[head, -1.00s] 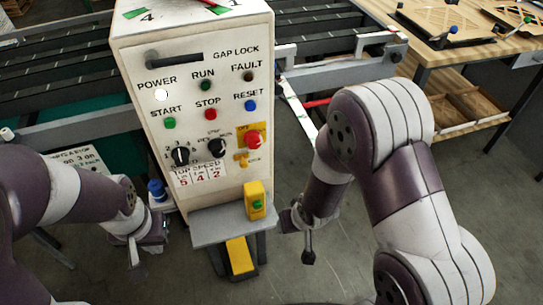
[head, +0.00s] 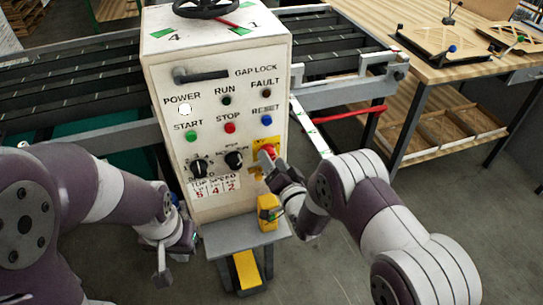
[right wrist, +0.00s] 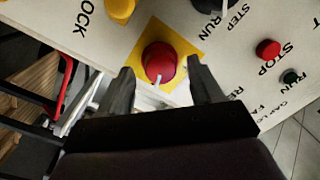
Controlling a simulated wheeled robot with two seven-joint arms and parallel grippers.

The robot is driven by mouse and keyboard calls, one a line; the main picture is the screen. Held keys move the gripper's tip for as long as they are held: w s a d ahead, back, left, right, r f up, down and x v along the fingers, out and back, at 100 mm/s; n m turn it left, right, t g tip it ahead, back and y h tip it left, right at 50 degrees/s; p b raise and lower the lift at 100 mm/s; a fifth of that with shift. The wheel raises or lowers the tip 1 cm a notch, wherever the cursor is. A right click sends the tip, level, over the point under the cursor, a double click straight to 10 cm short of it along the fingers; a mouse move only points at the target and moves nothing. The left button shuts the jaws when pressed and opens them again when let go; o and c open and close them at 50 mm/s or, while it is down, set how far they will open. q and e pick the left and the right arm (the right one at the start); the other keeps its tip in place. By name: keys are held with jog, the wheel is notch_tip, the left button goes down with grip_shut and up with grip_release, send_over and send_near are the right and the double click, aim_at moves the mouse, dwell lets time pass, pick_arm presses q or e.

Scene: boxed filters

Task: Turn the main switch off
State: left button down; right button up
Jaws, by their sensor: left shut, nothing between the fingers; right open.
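The main switch is a red knob (right wrist: 157,60) on a yellow plate (right wrist: 187,45) on the front of the white control cabinet (head: 215,60). A pale pointer mark shows on the knob's edge in the right wrist view. In the head view the knob (head: 268,150) is partly covered by my right gripper (head: 266,162). My right gripper is open, its fingertips (right wrist: 160,66) on either side of the knob in the right wrist view; I cannot tell whether they touch it. The white POWER lamp (head: 185,110) looks lit. My left gripper (head: 162,272) is shut and empty, low left of the cabinet.
Black dials (head: 233,159), a green START button (head: 191,136) and a red STOP button (head: 230,128) sit left of the switch. A wooden table (head: 440,65) is at right.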

jog(key=shift+x, duration=0.85)
jog(key=c, duration=0.9)
jog(key=shift+n, duration=0.3)
jog(key=shift+c, duration=0.2)
jog(key=shift+s+n+g+h+b, duration=0.15)
jog(key=shift+n+h+b, duration=0.2)
jog(key=shift+n+b, duration=2.95)
jog(key=shift+w+n+g+h+b, duration=0.25)
jog(key=shift+n+b, duration=1.3)
jog(key=shift+n, duration=3.35)
jog(key=shift+f+h, duration=0.1)
jog(key=shift+h, duration=0.2)
